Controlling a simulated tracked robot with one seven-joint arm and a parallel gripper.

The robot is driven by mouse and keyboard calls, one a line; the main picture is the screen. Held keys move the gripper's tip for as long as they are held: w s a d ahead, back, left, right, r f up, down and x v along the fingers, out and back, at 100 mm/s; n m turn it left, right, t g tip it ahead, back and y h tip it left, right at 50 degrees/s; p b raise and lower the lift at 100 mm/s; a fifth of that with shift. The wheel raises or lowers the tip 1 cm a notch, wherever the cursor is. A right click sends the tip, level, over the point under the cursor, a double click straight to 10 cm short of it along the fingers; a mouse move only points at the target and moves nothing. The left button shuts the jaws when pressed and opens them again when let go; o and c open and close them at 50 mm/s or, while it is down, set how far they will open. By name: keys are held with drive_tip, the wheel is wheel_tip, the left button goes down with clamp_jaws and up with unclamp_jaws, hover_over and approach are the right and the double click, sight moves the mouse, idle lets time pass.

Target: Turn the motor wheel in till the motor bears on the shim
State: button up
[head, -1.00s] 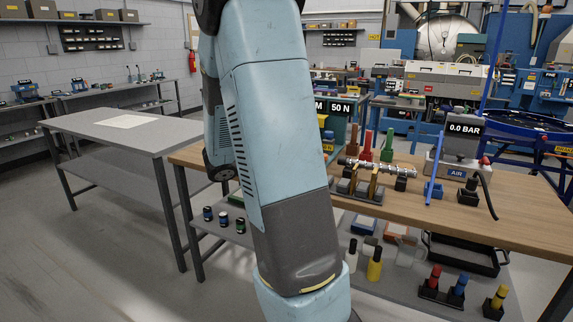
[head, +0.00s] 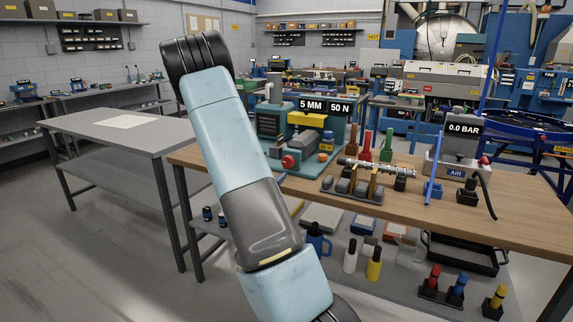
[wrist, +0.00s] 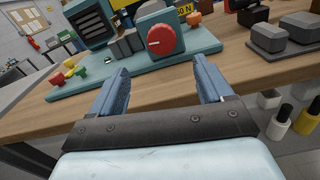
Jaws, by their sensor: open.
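The red motor wheel (wrist: 165,40) faces me on the front of the teal machine, with a pale pointer line on its face. It also shows in the head view (head: 290,161) at the machine's front left. My gripper (wrist: 165,82) is open and empty in the wrist view, its two blue fingers pointing toward the wheel, which sits ahead of and between them, apart from both. A grey motor body (head: 308,143) shows beside the wheel in the head view. I cannot make out the shim or whether the motor touches it.
The machine's teal base plate (wrist: 90,88) lies on the wooden bench (head: 440,187). Grey blocks (wrist: 268,35) stand to the right. Signs on the machine read 5 MM and 50 N (head: 325,107).

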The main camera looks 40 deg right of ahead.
sight(286, 162)
drive_tip(key=x, duration=1.1)
drive_tip(key=shift+d, duration=0.25)
drive_tip(key=shift+c, duration=0.5)
drive_tip(key=c, duration=0.9)
drive_tip(key=shift+w+r, duration=0.1)
drive_tip(key=shift+c, duration=0.3)
drive_tip(key=shift+m, duration=0.3)
drive_tip(key=m, duration=0.3)
drive_tip(key=shift+m, duration=2)
